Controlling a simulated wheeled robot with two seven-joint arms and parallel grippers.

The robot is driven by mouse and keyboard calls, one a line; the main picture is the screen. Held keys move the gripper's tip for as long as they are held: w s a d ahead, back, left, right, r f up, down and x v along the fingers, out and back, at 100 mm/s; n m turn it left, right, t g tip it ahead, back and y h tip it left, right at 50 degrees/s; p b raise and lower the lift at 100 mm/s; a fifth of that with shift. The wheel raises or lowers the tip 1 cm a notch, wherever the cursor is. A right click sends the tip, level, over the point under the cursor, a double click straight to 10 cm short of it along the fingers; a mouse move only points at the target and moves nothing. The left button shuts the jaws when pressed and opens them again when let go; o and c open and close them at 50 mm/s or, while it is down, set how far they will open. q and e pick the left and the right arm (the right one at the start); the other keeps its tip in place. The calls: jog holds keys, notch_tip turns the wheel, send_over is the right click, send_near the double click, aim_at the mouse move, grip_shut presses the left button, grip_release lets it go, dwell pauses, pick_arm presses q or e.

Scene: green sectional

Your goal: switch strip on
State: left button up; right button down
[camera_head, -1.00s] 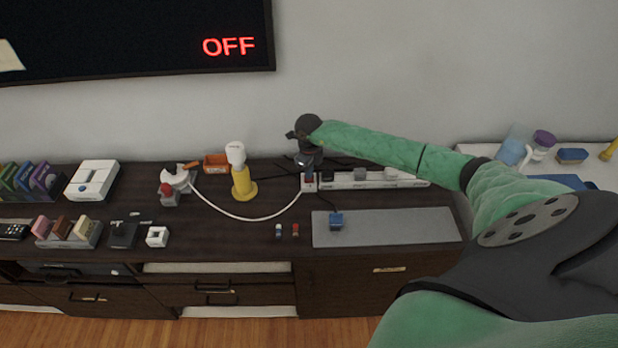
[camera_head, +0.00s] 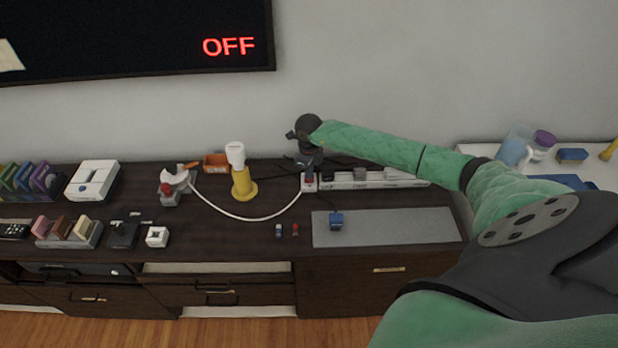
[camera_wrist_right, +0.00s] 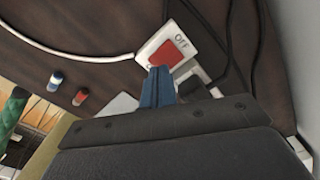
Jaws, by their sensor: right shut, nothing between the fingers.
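The white power strip (camera_head: 345,181) lies along the back of the dark cabinet top, with plugs in it. Its red switch (camera_wrist_right: 165,55) is at the left end, beside the printed word OFF in the right wrist view. My right gripper (camera_head: 311,172) points down over that end in the head view. In the right wrist view its blue fingertips (camera_wrist_right: 158,72) are shut, empty, and overlap the near edge of the switch. I cannot tell whether they touch it. The wall screen (camera_head: 130,35) reads OFF in red. My left gripper is not in view.
A white cord (camera_head: 245,217) curves from the strip to the left. A yellow bottle-like item (camera_head: 243,182) stands left of the gripper. A blue plug (camera_head: 336,221) sits on the grey mat (camera_head: 400,228). Two small pieces (camera_head: 295,230) lie in front. A white side table is at right.

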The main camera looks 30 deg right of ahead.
jog(key=shift+f+b, duration=0.8)
jog(key=shift+f, duration=0.15)
dwell(0.9)
jog(key=shift+r, duration=0.15)
jog(key=shift+r+p, duration=0.95)
jog(key=shift+r, duration=2.4)
